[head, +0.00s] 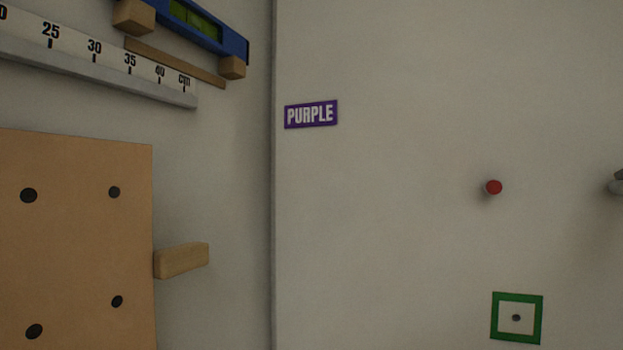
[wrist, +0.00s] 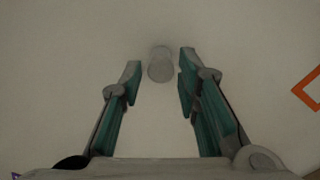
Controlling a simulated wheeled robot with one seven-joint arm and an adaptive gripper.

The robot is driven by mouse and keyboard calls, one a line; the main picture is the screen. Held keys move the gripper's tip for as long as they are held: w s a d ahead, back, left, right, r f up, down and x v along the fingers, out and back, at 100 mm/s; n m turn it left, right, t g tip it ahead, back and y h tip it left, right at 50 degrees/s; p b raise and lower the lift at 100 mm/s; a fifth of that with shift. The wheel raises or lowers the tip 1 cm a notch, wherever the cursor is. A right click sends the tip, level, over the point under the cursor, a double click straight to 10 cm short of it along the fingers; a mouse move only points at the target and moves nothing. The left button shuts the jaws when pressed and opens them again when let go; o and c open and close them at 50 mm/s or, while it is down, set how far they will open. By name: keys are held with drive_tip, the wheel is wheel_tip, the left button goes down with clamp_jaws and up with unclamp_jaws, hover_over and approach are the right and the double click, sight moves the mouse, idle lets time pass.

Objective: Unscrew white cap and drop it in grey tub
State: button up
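In the wrist view a pale, round, cap-like thing (wrist: 160,65) sticks out from the pale wall, ahead of my gripper; I take it for the white cap. My gripper (wrist: 158,70) is open, its two teal-padded fingers apart on the left and right of that thing. The right finger is nearer to it than the left one. I cannot tell how deep the fingers reach along it. The head view shows neither the white cap nor my gripper clearly. The grey tub is in neither view.
In the head view, a red knob (head: 494,187), a green square frame (head: 502,338) and a PURPLE label (head: 311,114) are on the wall. A holed wooden board (head: 75,245), wooden peg (head: 181,260) and ruler (head: 110,66) are left. An orange outline (wrist: 306,88) shows right in the wrist view.

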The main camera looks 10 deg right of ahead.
drive_tip(key=m+p, duration=0.7)
drive_tip(key=m, duration=1.1)
drive_tip(key=shift+f+m+p, duration=0.1)
drive_tip(key=shift+m+p, duration=0.2)
drive_tip(key=shift+p, duration=0.05)
drive_tip(key=shift+c, duration=0.2)
clamp_jaws()
drive_tip(key=shift+n+b, duration=1.1)
drive_tip(key=shift+n, duration=1.5)
